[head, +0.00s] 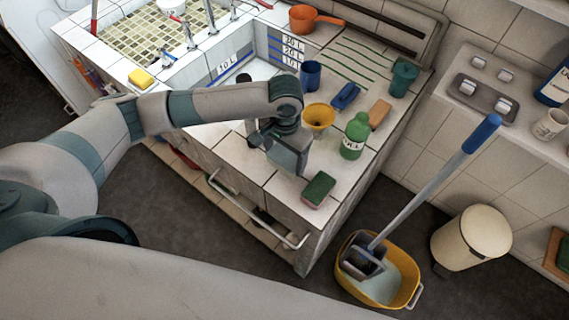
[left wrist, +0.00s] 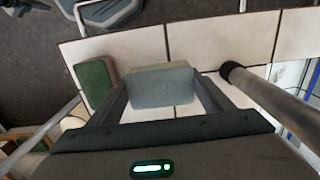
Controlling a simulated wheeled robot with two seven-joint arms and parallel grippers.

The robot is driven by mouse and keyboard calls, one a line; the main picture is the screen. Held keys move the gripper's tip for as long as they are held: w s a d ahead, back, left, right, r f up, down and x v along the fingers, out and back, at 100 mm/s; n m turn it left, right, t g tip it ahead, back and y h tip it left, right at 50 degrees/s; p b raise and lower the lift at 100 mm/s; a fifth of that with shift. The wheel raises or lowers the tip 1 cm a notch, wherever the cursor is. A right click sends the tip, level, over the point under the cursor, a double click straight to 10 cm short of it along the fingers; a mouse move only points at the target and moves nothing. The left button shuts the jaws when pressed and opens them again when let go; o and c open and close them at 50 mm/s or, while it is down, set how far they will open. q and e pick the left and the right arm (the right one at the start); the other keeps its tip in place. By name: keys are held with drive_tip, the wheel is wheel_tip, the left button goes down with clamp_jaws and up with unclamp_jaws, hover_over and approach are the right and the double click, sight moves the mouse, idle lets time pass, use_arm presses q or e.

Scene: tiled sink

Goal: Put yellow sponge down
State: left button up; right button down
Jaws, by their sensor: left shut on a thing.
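My left gripper (head: 287,168) is over the front part of the tiled counter. It is shut on a sponge-like block (left wrist: 162,88), which shows a grey face and a dull yellow edge between the fingers in the left wrist view. In the head view the gripper mostly hides this block. Whether it touches the tiles, I cannot tell. A bright yellow sponge (head: 141,78) lies on the sink's edge at the upper left, away from the gripper. My right gripper is not in view.
A green and brown sponge (head: 318,190) lies close by at the counter's front corner. A green bottle (head: 354,137), yellow funnel (head: 318,116), blue cup (head: 310,75), blue brush (head: 346,96) and brown block (head: 379,114) stand behind. A yellow bucket (head: 408,273) is on the floor.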

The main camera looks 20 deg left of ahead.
sight(285, 164)
use_arm(q)
wheel_tip(285, 164, down, 3)
drive_tip(key=shift+f+p, duration=0.2)
drive_tip(key=shift+p, duration=0.5)
drive_tip(key=shift+f, duration=0.3)
drive_tip(key=o, duration=1)
drive_tip(key=shift+f, duration=0.1)
drive_tip(key=shift+r, duration=0.55)
wheel_tip(285, 164, up, 10)
drive_tip(key=b, duration=0.3)
drive_tip(key=shift+r, duration=0.6)
